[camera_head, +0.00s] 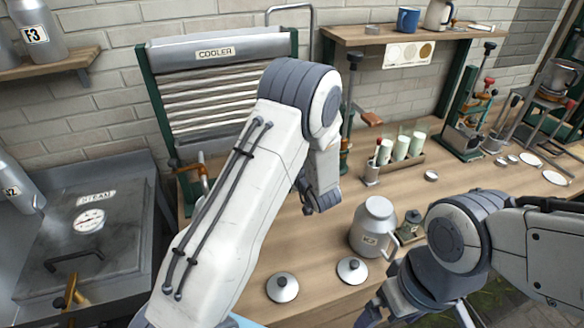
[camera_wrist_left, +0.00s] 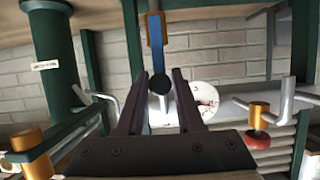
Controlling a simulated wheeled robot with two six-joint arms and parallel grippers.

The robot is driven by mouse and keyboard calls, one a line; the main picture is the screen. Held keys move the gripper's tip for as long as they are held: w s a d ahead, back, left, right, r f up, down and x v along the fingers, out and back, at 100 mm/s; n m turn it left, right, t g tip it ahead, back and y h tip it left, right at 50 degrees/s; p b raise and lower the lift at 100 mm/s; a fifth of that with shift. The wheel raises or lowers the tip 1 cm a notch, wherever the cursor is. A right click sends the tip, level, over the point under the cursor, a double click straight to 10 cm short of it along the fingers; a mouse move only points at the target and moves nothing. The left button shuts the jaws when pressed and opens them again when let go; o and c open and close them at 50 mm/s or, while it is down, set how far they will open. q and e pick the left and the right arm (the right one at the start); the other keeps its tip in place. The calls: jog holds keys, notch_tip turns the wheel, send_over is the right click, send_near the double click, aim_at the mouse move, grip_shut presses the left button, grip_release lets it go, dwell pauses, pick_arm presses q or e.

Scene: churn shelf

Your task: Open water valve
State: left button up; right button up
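In the left wrist view a lever with a blue grip (camera_wrist_left: 155,40) hangs down and ends in a dark round knob (camera_wrist_left: 160,84). My left gripper (camera_wrist_left: 158,78) is open, with its two dark fingers apart on either side of the knob. I cannot tell whether either finger touches it. In the head view my left arm covers this area, and the blue lever cannot be made out there. My right gripper (camera_head: 400,300) is low in the head view, over the front of the counter; its fingers are not clear.
A round gauge (camera_wrist_left: 203,97) sits just right of my left fingers, and a brass fitting with a red knob (camera_wrist_left: 258,130) is farther right. The cooler (camera_head: 222,85) stands behind my left arm. A metal jug (camera_head: 375,228) and lids (camera_head: 282,287) occupy the counter.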

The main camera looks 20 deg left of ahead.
pick_arm(q)
jog(key=shift+o, duration=1.1)
jog(key=b+v, duration=0.1)
jog(key=v, duration=0.9)
jog(key=shift+s+d+b, duration=0.2)
jog(key=shift+b, duration=0.15)
jog(key=shift+r, duration=0.1)
